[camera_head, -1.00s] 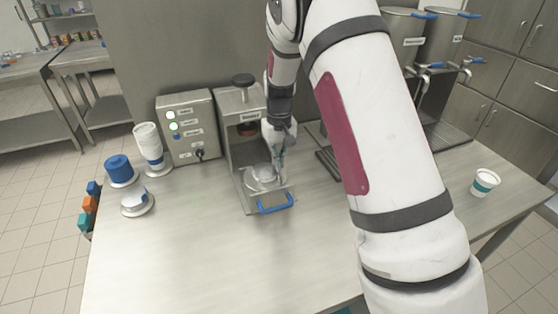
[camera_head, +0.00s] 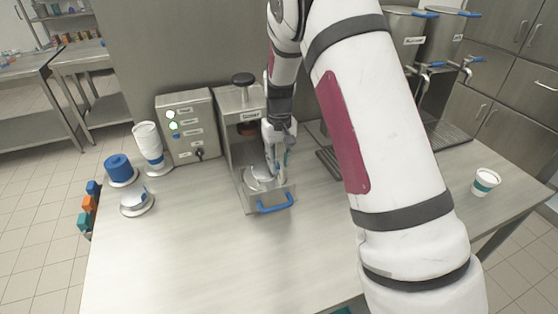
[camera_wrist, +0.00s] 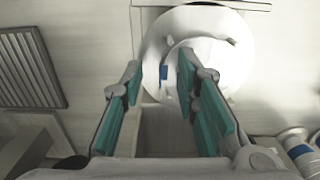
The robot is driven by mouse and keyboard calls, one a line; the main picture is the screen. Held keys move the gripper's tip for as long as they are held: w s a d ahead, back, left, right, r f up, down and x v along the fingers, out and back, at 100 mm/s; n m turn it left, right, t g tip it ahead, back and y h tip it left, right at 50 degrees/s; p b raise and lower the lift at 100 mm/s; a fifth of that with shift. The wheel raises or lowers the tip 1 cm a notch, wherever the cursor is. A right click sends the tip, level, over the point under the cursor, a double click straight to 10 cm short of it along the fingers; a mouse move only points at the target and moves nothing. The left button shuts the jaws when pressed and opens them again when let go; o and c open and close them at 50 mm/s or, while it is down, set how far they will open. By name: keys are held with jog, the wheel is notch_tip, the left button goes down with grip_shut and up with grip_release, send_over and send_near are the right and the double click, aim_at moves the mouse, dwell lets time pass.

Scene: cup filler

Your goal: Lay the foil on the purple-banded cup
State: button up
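A round silver foil (camera_head: 260,180) lies over the round holder on the pulled-out drawer of the sealer. In the wrist view the pale disc (camera_wrist: 222,52) lies beyond my fingertips, with a small blue tab (camera_wrist: 164,72) between them. My gripper (camera_head: 275,165) is at the foil's right side in the head view. Its teal-padded fingers (camera_wrist: 160,78) stand apart, with a gap on both sides of the tab. I see no purple band; whether a cup sits under the foil is hidden.
The sealer (camera_head: 239,125) rises right behind the drawer, which has a blue handle (camera_head: 276,204). A control box (camera_head: 187,128), stacked cups (camera_head: 148,142), a blue roll-like stack (camera_head: 118,166) and a foil stand (camera_head: 136,203) are at the left. The front tabletop is clear.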

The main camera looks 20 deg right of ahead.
notch_tip(320, 180, up, 12)
dwell(0.6)
dwell(0.5)
jog(key=s+a+r+t, duration=0.2)
jog(key=s+r+t, duration=0.1)
jog(key=s+r, duration=1.1)
jog(key=s+a+f+t, duration=0.1)
jog(key=s+a+t, duration=0.1)
jog(key=s, duration=1.6)
jog(key=shift+s, duration=0.25)
jog(key=shift+c, duration=0.3)
